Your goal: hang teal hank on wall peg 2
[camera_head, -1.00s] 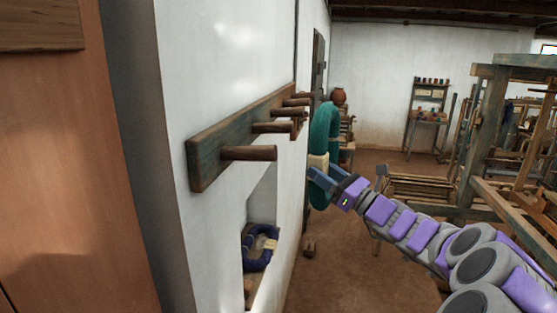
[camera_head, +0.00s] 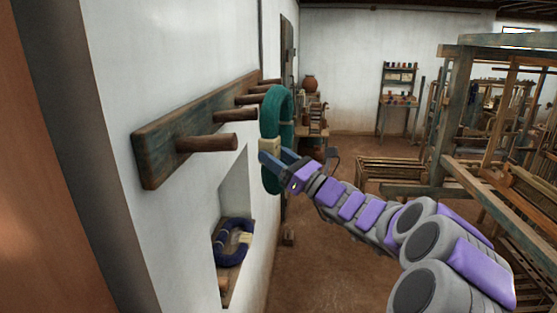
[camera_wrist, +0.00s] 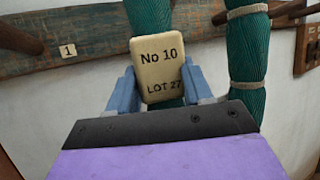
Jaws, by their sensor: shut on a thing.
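The teal hank (camera_head: 285,104) hangs upright as a long loop. My gripper (camera_head: 270,160) is shut on the cream tag block of the hank, marked "No 10 LOT 27" in the wrist view (camera_wrist: 160,72). The wooden peg board (camera_head: 160,150) is on the white wall, with several pegs. The nearest peg (camera_head: 207,143) sticks out toward the right. The second peg (camera_head: 237,115) has its tip close to the hank's left edge; I cannot tell whether they touch. In the wrist view, a "1" label (camera_wrist: 68,50) is on the board, and another peg (camera_wrist: 290,14) shows behind the hank.
A wall niche (camera_head: 238,190) below the board holds a dark blue hank (camera_head: 233,242). Wooden loom frames (camera_head: 455,110) stand at right. A clay pot (camera_head: 309,83) and shelves (camera_head: 398,85) are at the back. Brown floor (camera_head: 320,270) is open beside the wall.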

